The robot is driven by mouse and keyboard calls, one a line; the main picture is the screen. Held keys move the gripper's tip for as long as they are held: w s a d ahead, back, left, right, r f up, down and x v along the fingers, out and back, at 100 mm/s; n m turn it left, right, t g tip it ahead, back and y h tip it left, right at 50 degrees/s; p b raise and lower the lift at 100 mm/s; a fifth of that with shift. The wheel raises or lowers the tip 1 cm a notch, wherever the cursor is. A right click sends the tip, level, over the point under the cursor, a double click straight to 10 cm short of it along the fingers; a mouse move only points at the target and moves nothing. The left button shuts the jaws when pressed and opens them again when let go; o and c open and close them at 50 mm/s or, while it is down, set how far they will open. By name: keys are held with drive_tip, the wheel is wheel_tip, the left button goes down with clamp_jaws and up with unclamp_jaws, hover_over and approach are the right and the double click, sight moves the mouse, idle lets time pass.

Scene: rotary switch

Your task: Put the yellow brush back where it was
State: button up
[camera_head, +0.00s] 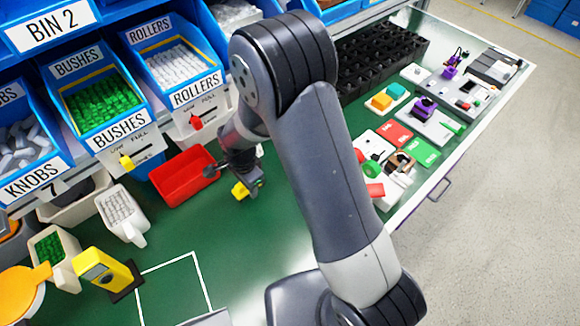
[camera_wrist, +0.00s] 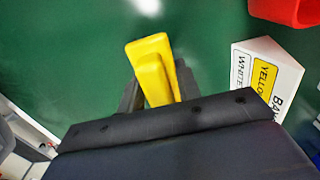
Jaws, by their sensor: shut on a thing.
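A small yellow piece, which I take to be the yellow brush (camera_head: 240,191), is in my gripper (camera_head: 248,186), held over the green mat (camera_head: 230,235) to the right of the red tray. In the wrist view the yellow brush (camera_wrist: 152,62) sits between the two dark fingers of my gripper (camera_wrist: 157,92), with its blocky end pointing up in the picture. The fingers are shut on it. Its lower part is hidden by the gripper body. The gap between it and the mat cannot be judged.
A red tray (camera_head: 185,176) lies left of my gripper. A white labelled block (camera_wrist: 266,75) stands at the right in the wrist view. Blue part bins (camera_head: 100,100) line the back. Black trays (camera_head: 380,55) and coloured parts (camera_head: 400,145) fill the right side.

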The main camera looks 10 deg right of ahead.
drive_tip(key=w+d+p, duration=0.1)
drive_tip(key=w+d, duration=0.1)
drive_tip(key=d, duration=0.2)
drive_tip(key=w+d+p, duration=0.1)
drive_tip(key=w+d, duration=0.2)
drive_tip(key=d, duration=0.1)
drive_tip(key=w+d+p, duration=0.2)
drive_tip(key=w+d, duration=0.1)
drive_tip(key=d, duration=0.2)
drive_tip(key=shift+w+d+r, duration=0.1)
drive_tip(key=shift+w, duration=0.1)
drive_tip(key=shift+d, duration=0.15)
drive_tip(key=shift+f+p, duration=0.75)
drive_tip(key=shift+f, duration=1.05)
drive_tip(key=shift+f, duration=0.15)
drive_tip(key=o, duration=1)
